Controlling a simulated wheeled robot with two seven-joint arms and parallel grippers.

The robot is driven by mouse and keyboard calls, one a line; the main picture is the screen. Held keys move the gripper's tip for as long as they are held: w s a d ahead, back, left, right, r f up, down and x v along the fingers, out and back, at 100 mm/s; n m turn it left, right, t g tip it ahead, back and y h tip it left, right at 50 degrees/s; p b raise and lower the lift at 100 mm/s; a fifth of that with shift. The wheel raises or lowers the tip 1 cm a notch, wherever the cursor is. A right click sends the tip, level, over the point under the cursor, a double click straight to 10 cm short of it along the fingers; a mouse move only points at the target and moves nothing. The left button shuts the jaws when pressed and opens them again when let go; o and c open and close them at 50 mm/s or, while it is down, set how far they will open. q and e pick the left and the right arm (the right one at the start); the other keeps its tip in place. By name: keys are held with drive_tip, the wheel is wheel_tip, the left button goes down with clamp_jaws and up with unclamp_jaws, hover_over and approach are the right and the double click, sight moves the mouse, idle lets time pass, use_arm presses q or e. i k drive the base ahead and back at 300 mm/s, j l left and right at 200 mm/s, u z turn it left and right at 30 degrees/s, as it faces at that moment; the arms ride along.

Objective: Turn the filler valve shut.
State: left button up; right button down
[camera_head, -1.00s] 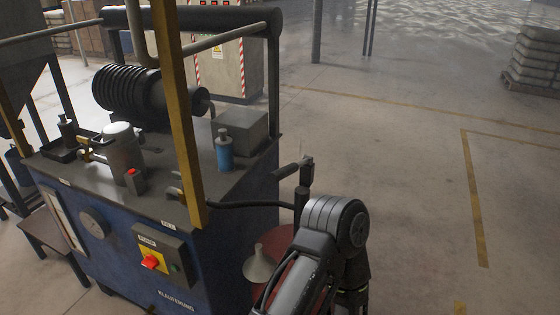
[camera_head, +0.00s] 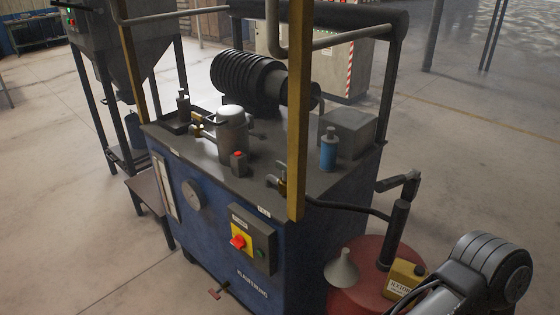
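A small brass valve (camera_head: 282,187) with a dark lever sits on the front right of the blue machine's top, partly behind the yellow post. A black hose (camera_head: 345,208) runs from it to a hand pump (camera_head: 398,228) on a red drum. A small label (camera_head: 264,212) is on the machine's front edge just below the valve; its text is hard to read. The lever's exact angle is too small to tell. My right arm shows at the lower right, but its gripper is outside the picture. My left gripper is not in view.
The blue machine (camera_head: 215,235) carries a switch box (camera_head: 254,240) and a gauge. The yellow post (camera_head: 297,120) stands beside the valve. A red drum (camera_head: 372,272) with a funnel (camera_head: 342,268) and a yellow can (camera_head: 404,280) stands right of the machine.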

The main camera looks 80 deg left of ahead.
sight(280, 166)
drive_tip(key=k+j, duration=1.85)
drive_tip(key=i, duration=0.4)
